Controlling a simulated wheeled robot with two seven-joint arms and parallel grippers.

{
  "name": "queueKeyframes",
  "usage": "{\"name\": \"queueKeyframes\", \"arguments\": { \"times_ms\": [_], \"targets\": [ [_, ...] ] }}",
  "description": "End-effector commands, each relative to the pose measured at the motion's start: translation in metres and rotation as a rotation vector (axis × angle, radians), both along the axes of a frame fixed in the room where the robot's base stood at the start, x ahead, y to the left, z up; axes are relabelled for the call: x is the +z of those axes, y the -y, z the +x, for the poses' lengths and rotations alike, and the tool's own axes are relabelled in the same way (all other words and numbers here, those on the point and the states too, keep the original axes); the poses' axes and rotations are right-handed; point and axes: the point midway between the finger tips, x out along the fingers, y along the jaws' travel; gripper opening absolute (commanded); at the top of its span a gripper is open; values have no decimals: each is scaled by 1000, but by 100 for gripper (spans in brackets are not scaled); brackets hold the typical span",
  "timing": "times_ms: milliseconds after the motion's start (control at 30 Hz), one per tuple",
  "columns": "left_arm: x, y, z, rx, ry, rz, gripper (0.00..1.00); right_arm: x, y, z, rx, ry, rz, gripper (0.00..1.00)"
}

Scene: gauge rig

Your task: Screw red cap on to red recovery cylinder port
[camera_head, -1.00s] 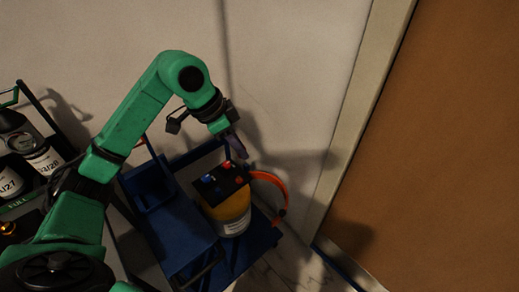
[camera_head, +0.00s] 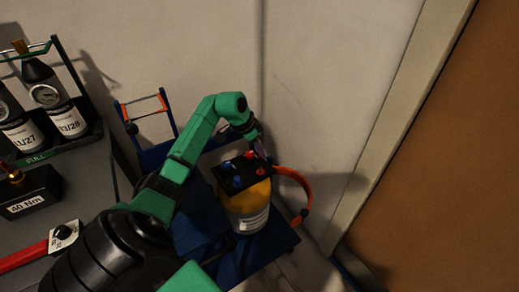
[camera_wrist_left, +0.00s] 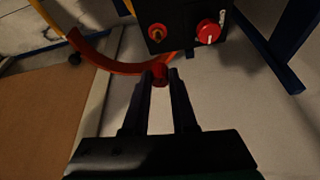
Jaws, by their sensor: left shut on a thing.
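The recovery cylinder (camera_head: 247,212) has a yellow top and white label and stands on the blue cart. A black block (camera_head: 229,175) on top carries blue and red fittings. In the left wrist view the block (camera_wrist_left: 180,30) shows a brass-coloured port with red (camera_wrist_left: 157,32) and a red knob (camera_wrist_left: 208,32). My left gripper (camera_head: 263,154) is at the block's far right edge. In the left wrist view my left gripper (camera_wrist_left: 160,82) is shut on the small red cap (camera_wrist_left: 160,72), which appears apart from the port. My right gripper is not in view.
An orange-red hose (camera_head: 307,190) curves out right of the cylinder. The blue cart (camera_head: 266,258) stands near the wall (camera_head: 320,70). At left, a grey worktop (camera_head: 95,195) holds labelled bottles (camera_head: 72,122), a "40 Nm" box (camera_head: 30,203) and a red-handled tool (camera_head: 25,256).

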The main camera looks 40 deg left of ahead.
Motion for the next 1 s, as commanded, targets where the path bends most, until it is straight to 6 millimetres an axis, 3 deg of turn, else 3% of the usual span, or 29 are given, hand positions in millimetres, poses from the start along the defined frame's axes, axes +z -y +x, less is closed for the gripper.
{"name": "queueKeyframes", "arguments": {
  "times_ms": [167, 400, 600, 1000],
  "targets": [
    [3, 0, -1, 3, -4, 1, 0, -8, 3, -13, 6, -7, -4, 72],
    [-33, 0, -1, 2, -5, 0, 0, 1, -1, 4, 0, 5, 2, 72],
    [-50, 0, -1, 2, -4, -1, 0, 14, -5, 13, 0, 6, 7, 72],
    [-52, 0, -1, 2, -2, 0, 0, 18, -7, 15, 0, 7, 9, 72]
  ]
}}
